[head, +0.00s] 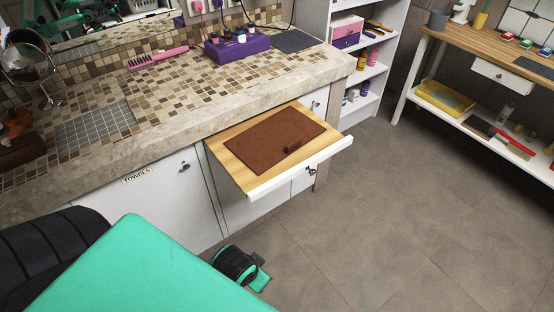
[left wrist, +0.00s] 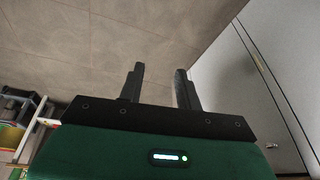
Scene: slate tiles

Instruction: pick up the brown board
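The brown board (head: 268,142) is a thin, flat, dark brown rectangle. It lies on the light wooden surface of a pulled-out drawer (head: 233,167) below the tiled counter. Grey floor and a white cabinet front are behind the fingers, and the board is not in that view. I cannot make out the left fingertips in the head view. My right gripper is not in view.
The tiled counter (head: 190,88) has a purple box (head: 237,48), a pink comb (head: 158,58) and a grey mat (head: 97,127). White cabinet doors (head: 160,205) stand below it. A shelf unit and a wooden table (head: 497,50) stand beyond. The tiled floor (head: 390,210) right of the drawer is clear.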

